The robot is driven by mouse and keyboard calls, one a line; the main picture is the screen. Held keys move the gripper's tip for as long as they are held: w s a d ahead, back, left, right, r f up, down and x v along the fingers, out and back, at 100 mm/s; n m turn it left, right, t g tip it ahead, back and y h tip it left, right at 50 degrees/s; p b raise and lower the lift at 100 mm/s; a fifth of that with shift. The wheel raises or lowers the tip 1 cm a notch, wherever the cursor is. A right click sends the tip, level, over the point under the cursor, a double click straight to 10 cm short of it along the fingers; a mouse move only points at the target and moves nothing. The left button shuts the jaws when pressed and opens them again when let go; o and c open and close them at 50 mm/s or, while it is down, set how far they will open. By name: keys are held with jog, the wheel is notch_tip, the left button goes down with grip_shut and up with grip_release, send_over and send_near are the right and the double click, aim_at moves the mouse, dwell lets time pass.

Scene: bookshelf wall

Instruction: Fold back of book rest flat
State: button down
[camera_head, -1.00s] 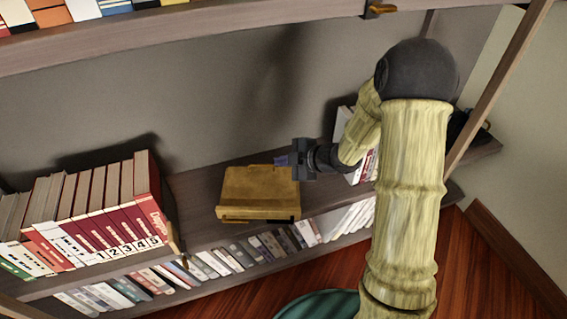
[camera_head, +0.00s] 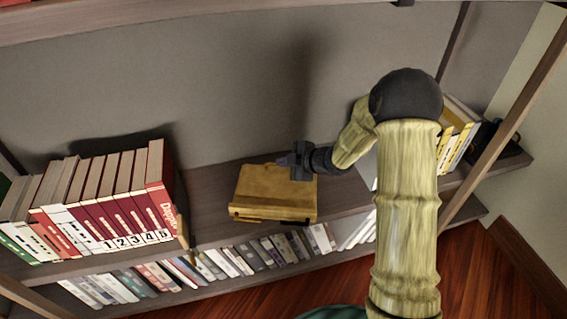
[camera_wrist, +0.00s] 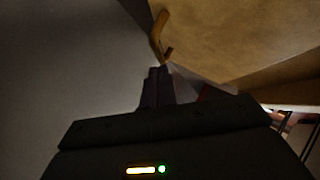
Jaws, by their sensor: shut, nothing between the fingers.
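The tan wooden book rest (camera_head: 270,197) sits on the middle shelf, its ledge toward the front. Its back panel lies low, close to flat; I cannot tell whether it is fully down. My gripper (camera_head: 284,160) is shut and empty at the rear edge of the rest, coming in from the right, and it covers part of that edge. In the wrist view the closed fingertips (camera_wrist: 158,73) point at the tan panel (camera_wrist: 245,40) and a small curved wooden piece (camera_wrist: 158,35). I cannot tell whether they touch.
A row of red and white books (camera_head: 110,215) stands to the left on the same shelf. Yellow-spined books (camera_head: 458,140) and a dark object (camera_head: 497,148) stand to the right, behind my arm. More books (camera_head: 235,262) fill the shelf below. The grey wall is close behind.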

aim_at(284, 180)
jog(key=shift+w+f, duration=0.4)
jog(key=shift+f, duration=0.25)
jog(key=shift+d+f, duration=0.15)
jog(key=shift+f, duration=0.1)
jog(key=shift+d, duration=0.1)
jog(key=shift+s+r+p, duration=0.1)
jog(key=shift+r+p, duration=0.35)
jog(key=shift+p, duration=0.2)
jog(key=s+r+p, duration=0.1)
jog(key=r, duration=0.1)
jog(key=s+r+p, duration=0.1)
jog(key=r, duration=0.1)
jog(key=shift+s, duration=0.1)
jog(key=p+v, duration=0.3)
jog(key=v, duration=0.5)
jog(key=shift+d+r, duration=0.35)
